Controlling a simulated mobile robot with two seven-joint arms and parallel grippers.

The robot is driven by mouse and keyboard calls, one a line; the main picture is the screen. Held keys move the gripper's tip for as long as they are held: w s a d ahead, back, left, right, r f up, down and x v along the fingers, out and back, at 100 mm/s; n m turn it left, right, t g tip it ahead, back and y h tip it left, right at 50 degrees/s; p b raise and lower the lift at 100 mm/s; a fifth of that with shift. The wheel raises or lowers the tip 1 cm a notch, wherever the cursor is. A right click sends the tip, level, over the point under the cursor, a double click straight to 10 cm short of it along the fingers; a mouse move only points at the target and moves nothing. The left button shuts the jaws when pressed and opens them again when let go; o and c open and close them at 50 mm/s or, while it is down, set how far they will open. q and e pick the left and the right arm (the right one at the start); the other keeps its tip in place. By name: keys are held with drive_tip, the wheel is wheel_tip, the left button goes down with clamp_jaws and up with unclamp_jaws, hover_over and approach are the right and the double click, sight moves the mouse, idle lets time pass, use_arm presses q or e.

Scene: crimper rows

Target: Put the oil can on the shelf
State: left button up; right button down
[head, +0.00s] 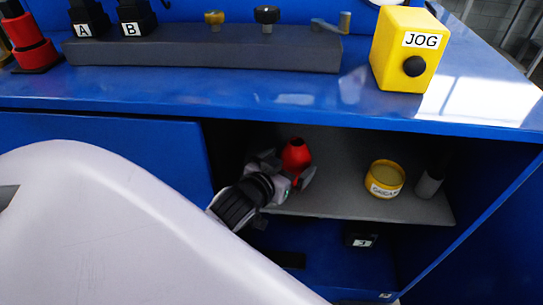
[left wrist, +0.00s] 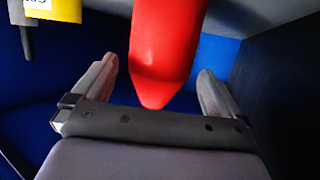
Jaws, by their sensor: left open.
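The red oil can (head: 296,156) is inside the open cabinet, at the grey shelf (head: 340,160). It looks roughly upright, and its lower part is hidden behind my gripper. My left gripper (head: 287,171) reaches in from the left with its fingers open, one on each side of the can. In the left wrist view the red can (left wrist: 165,50) lies between the two spread fingers, with a visible gap to each. I cannot tell exactly how its base meets the shelf. My right gripper is not in view.
A yellow labelled tin (head: 384,180) and a dark cylinder with a pale base (head: 429,184) stand on the shelf to the right. A dark numbered box (head: 360,240) is below. The blue worktop (head: 230,93) overhangs, carrying a yellow JOG box (head: 408,50) and a grey rack (head: 200,53).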

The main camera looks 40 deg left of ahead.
use_arm(q)
drive_tip(key=a+v, duration=0.1)
drive_tip(key=v, duration=0.7)
drive_tip(key=s+d+f+m+g+h, duration=0.1)
drive_tip(key=s+d+f+g, duration=0.1)
drive_tip(key=f, duration=0.7)
drive_tip(key=s+d+f+m+g+h, duration=0.2)
drive_tip(key=s+d+f, duration=0.3)
drive_tip(key=f, duration=0.3)
drive_tip(key=shift+s+d+f, duration=0.35)
drive_tip(key=shift+s, duration=0.45)
